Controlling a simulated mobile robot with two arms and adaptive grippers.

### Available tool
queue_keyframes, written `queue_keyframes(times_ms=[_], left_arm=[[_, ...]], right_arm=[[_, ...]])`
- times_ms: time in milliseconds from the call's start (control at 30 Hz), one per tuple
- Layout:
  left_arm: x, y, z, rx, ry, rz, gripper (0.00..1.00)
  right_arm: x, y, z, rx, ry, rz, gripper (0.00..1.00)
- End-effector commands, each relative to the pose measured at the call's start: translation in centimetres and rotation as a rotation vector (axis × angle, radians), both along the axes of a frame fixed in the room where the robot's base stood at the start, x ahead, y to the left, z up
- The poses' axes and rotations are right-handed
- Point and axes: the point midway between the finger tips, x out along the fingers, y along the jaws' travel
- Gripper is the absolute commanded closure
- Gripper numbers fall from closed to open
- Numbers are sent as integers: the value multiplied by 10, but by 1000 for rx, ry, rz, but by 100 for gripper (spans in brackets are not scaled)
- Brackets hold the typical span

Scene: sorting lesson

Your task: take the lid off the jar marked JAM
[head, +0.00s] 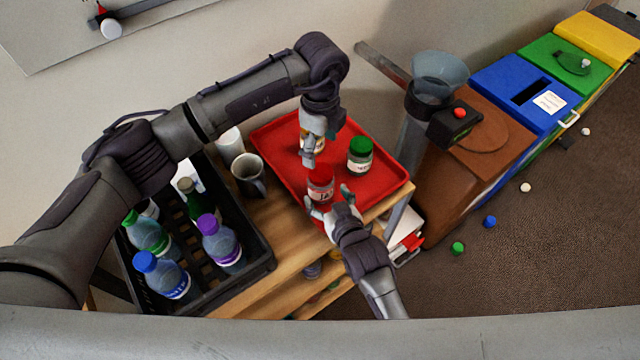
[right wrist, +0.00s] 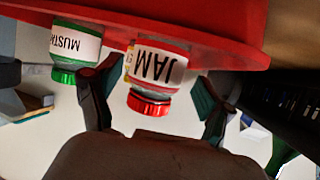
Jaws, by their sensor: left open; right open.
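The JAM jar (head: 321,193) stands upright at the near edge of the red tray (head: 385,190), its red lid (head: 319,175) on. The right wrist view shows it upside down, with its label (right wrist: 155,66) readable and the red lid (right wrist: 149,104) below. My right gripper (head: 330,198) is open, its fingers on either side of the jar; I cannot tell whether they touch it. In the right wrist view the fingers (right wrist: 158,85) stand apart around it. My left gripper (head: 309,156) is open, pointing down just above and behind the red lid.
A green-lidded MUSTARD jar (head: 360,155) stands right of the JAM jar. Another jar (head: 318,143) is partly hidden behind my left gripper. A dark mug (head: 250,177) and a black crate of bottles (head: 262,262) are left of the tray. Colored bins (head: 480,140) stand right.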

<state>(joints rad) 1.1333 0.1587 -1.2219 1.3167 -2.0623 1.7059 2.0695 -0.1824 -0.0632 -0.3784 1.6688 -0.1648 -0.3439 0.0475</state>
Motion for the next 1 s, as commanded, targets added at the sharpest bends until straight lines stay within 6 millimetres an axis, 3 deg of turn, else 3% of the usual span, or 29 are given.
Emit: queue_keyframes(times_ms=[100,300,733,1000], left_arm=[[0,0,0,-1,1,-1,21],[0,-1,0,-1,0,-1,21],[0,0,0,-1,0,-1,21],[0,0,0,-1,1,-1,21]], right_arm=[[20,8,-8,0,-1,0,19],[41,15,-18,1,0,0,19],[48,18,-21,1,0,0,19],[48,18,-21,0,0,0,64]])
